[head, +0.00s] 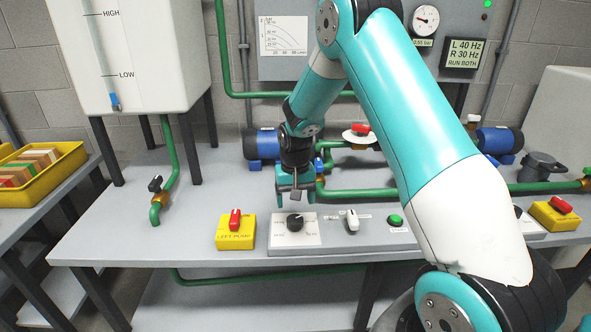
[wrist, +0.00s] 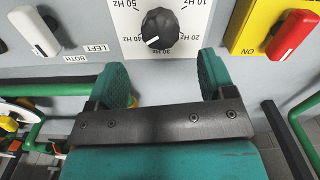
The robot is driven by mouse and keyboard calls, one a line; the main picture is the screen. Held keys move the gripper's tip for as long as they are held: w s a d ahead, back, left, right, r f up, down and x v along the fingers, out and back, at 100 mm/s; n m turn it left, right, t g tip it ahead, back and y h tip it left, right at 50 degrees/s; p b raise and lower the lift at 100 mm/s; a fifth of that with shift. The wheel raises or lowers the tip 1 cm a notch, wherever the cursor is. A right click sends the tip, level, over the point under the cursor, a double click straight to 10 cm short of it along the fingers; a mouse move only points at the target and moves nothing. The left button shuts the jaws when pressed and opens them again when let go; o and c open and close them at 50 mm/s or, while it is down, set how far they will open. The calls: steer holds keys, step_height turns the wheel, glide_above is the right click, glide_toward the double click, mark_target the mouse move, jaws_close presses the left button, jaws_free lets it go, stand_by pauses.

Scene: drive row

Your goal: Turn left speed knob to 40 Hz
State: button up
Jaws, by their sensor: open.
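The left speed knob (head: 295,222) is black and round on a pale dial plate (head: 280,239) at the bench front. In the wrist view the knob (wrist: 160,28) has a white pointer line slanting to the lower left, roughly towards the 40 Hz marking; the exact reading is hard to tell. My gripper (head: 296,198) hangs pointing down, just above and slightly behind the knob. Its two teal fingers (wrist: 163,75) are spread and empty, apart from the knob.
A yellow LEFT PUMP box with a red switch (head: 235,220) stands left of the dial. A white selector (head: 352,219) and a green button (head: 395,220) are to its right. Green pipes (head: 350,192) run behind. A sign (head: 464,53) reads L 40 Hz, R 30 Hz, RUN BOTH.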

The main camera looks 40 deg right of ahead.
mark_target(295, 219)
step_height(295, 219, up, 11)
steer(key=shift+f, duration=0.2)
stand_by(0.5)
steer(key=s+a+r+n+y+p, duration=0.1)
steer(key=s+a+r+n, duration=0.2)
steer(key=s+a+r, duration=0.4)
steer(key=s+a+r+n+y+p, duration=0.1)
steer(key=s+a+r+n, duration=0.4)
steer(key=a, duration=0.5)
steer(key=s+a+n+y, duration=0.1)
steer(key=s+a+n, duration=0.1)
steer(key=s, duration=0.6)
steer(key=s+a+r+n+y+p, duration=0.1)
steer(key=s+a+n, duration=0.1)
steer(key=s+a, duration=0.3)
steer(key=s, duration=0.3)
steer(key=shift+s+a, duration=0.15)
